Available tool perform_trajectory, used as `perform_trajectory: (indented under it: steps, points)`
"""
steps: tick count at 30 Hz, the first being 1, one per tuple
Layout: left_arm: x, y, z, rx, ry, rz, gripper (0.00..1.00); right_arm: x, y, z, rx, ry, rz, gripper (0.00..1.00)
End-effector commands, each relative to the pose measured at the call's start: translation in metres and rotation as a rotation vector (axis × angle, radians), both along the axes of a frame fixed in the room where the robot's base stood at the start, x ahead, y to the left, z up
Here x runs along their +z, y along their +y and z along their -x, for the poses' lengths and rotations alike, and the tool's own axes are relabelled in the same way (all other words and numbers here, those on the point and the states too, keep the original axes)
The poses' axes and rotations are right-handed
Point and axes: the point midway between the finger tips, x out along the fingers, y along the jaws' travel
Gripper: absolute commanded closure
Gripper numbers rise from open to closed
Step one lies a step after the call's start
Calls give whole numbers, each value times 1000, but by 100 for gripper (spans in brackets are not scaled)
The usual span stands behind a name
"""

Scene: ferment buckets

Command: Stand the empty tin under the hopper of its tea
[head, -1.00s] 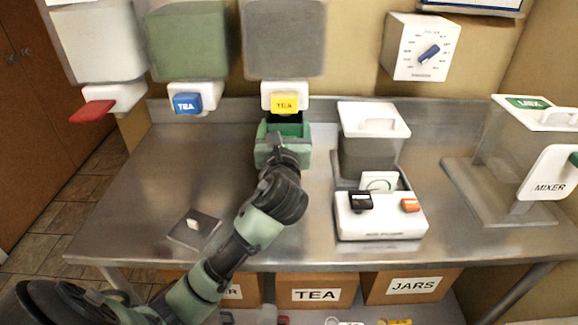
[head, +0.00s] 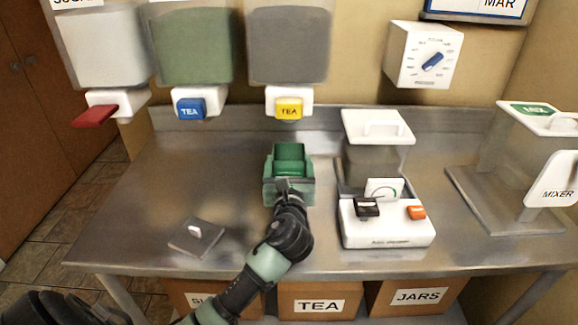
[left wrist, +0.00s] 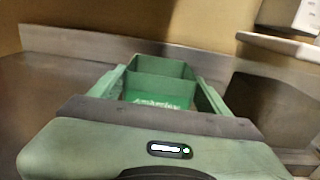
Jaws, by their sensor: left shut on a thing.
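A green open-topped tin (head: 289,153) is held by my left gripper (head: 289,188) above or on the steel counter, in front of the hopper with the yellow TEA lever (head: 288,108). I cannot tell whether its base touches the counter. In the left wrist view the tin (left wrist: 160,68) sits between the two fingers of my left gripper (left wrist: 158,98), and pale lettering shows on its near face, too blurred to read surely. A green hopper (head: 192,48) has a blue TEA lever (head: 190,108). The grey hopper (head: 289,45) has the yellow one. My right gripper is out of view.
A hopper with a red lever (head: 95,115) hangs at the left. A grey plate with a white knob (head: 197,237) lies front left. A white device with black and orange switches (head: 387,222) and a lidded container (head: 378,127) stand right of the tin. The left counter (head: 180,165) is mostly clear.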

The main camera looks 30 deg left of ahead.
Motion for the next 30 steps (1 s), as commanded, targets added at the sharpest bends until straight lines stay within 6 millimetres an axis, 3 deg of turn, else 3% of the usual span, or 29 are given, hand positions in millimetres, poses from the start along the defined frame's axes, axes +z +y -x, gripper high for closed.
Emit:
perform_trajectory:
  steps: [9,10,12,23,30]
  points:
    - [-2,0,0,0,-2,-1,93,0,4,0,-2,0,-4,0]
    - [-1,0,0,0,-2,0,15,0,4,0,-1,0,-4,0]
    - [-1,0,0,0,-2,0,1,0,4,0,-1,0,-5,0]
    - [3,0,0,0,-4,0,1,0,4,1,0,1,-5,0]
    - [0,-22,34,-2,0,2,1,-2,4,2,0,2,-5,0]
